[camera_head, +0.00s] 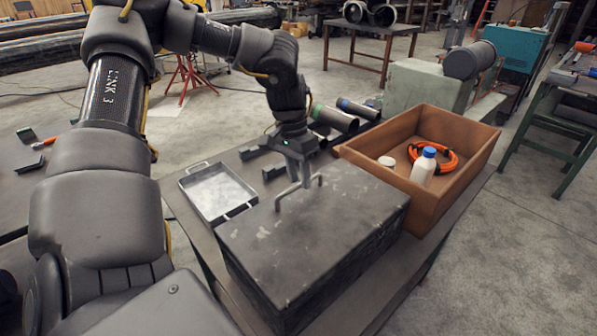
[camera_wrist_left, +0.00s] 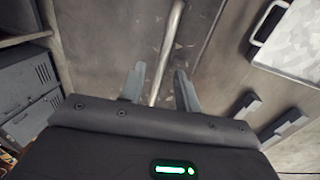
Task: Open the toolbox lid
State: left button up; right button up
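The dark grey, scuffed toolbox (camera_head: 325,235) stands on the table with its flat lid (camera_head: 345,208) down. A metal bar handle (camera_head: 281,200) rises from the lid. In the head view my left gripper (camera_head: 300,182) reaches down to the handle from above. In the left wrist view the handle bar (camera_wrist_left: 168,45) runs between the two separated fingers of my left gripper (camera_wrist_left: 160,88). A gap shows between the bar and the right finger, so the gripper looks open around the bar. The fingertips partly hide the handle in the head view. My right gripper is out of view.
A metal tray (camera_head: 217,193) lies left of the toolbox; it also shows in the left wrist view (camera_wrist_left: 294,42). A brown wooden crate (camera_head: 431,195) stands close on the right, holding a white bottle (camera_head: 423,170) and orange hose (camera_head: 447,160). Pipe pieces (camera_head: 335,118) lie behind.

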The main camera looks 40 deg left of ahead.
pick_arm(q)
grip_shut()
dwell(0.5)
